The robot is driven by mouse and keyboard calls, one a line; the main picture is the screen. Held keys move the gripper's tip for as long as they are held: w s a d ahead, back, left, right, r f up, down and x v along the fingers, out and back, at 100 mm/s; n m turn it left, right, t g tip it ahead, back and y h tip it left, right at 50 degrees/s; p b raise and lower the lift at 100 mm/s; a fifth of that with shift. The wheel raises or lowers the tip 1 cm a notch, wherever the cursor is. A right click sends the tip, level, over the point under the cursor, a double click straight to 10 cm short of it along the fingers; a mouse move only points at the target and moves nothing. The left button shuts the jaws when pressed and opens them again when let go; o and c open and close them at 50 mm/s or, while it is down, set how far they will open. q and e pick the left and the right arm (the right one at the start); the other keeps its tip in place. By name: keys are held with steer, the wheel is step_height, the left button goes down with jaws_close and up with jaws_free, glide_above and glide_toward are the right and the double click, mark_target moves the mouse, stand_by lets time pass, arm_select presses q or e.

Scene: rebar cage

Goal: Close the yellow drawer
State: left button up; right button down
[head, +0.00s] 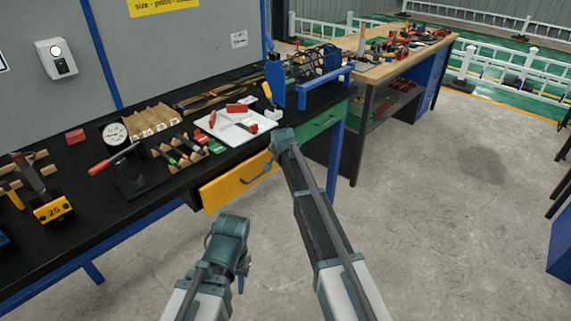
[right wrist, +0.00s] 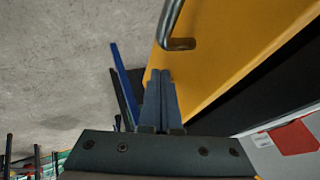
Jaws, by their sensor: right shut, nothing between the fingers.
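The yellow drawer (head: 232,188) is under the black workbench, its front facing me. A dark strip shows at its left end; how far it stands out is hard to tell. Its grey bar handle (head: 256,174) is partly behind my right arm. In the right wrist view, the yellow front (right wrist: 235,60) and handle (right wrist: 173,28) show close by. My right gripper (right wrist: 160,76) is shut and empty, beside the drawer front and short of the handle; contact cannot be told. My left gripper (head: 242,270) hangs in front of the bench, clear of the drawer; its fingers are seen edge-on.
The black workbench top (head: 150,190) carries a white tray (head: 225,129) with red parts, a dial gauge (head: 115,132) and several tools. A green drawer (head: 322,122) is right of the yellow one. A blue leg (head: 336,155) stands at the bench's right end. Open floor lies right.

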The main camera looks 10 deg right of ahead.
steer(key=shift+w+a, duration=0.25)
steer(key=shift+s, duration=0.1)
stand_by(0.3)
